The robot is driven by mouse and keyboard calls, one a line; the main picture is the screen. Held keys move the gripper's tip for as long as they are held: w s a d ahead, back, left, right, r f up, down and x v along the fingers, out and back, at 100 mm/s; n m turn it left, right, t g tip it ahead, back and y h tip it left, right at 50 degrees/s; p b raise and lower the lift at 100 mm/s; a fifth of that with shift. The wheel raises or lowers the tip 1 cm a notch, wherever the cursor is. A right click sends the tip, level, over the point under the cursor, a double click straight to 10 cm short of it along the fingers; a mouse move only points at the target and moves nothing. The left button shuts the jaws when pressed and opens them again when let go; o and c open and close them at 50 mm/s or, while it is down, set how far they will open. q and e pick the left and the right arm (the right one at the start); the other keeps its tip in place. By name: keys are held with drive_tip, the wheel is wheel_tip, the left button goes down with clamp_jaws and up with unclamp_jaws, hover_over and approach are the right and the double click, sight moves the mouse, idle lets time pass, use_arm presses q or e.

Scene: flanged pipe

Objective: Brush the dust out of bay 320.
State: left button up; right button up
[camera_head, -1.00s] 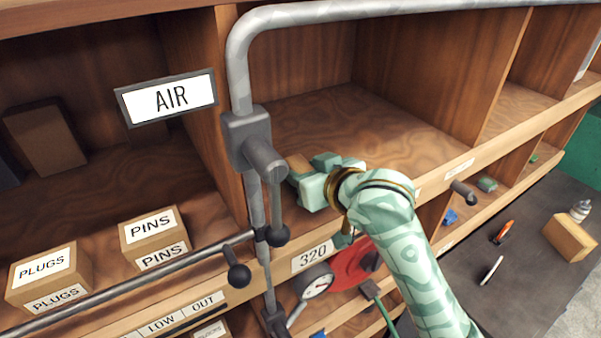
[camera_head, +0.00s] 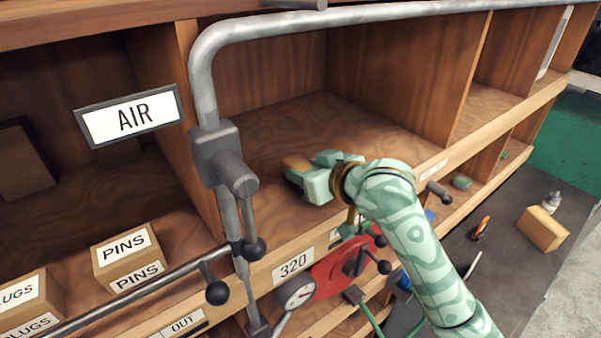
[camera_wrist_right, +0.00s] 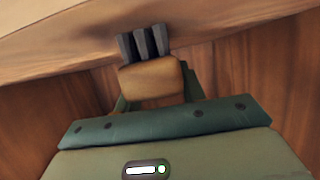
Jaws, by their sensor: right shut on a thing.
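Bay 320, marked by its label (camera_head: 293,265) on the front ledge, is an open wooden bay with a bare floor (camera_head: 340,120). My right gripper (camera_head: 306,169) reaches in over the front of that floor. It is shut on a small brush (camera_head: 294,163) with a tan wooden block. In the right wrist view the brush block (camera_wrist_right: 152,78) sits between the fingers, and its dark bristles (camera_wrist_right: 145,42) point at a wooden surface. I cannot tell whether the bristles touch it. No dust shows clearly. My left gripper is not in view.
A grey pipe (camera_head: 330,18) runs across the top and down the bay's left side, with a valve (camera_head: 215,155) and ball-ended levers. The PINS box (camera_head: 127,258) is in the left bay.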

drive_tip(key=shift+w+d, duration=0.5)
drive_tip(key=shift+d, duration=0.3)
drive_tip(key=shift+s+a+f, duration=0.1)
drive_tip(key=shift+s+a, duration=0.35)
drive_tip(key=shift+a, duration=0.25)
drive_tip(key=shift+s+a, duration=0.8)
drive_tip(key=shift+a, duration=0.35)
drive_tip(key=shift+s+a, duration=0.75)
drive_tip(key=shift+a, duration=0.35)
drive_tip(key=shift+s+a, duration=0.65)
drive_tip(key=shift+a, duration=0.15)
drive_tip(key=shift+w+d, duration=0.8)
drive_tip(key=shift+d, duration=0.25)
drive_tip(key=shift+w+d, duration=0.55)
drive_tip(key=shift+d, duration=0.3)
drive_tip(key=shift+r, duration=1.55)
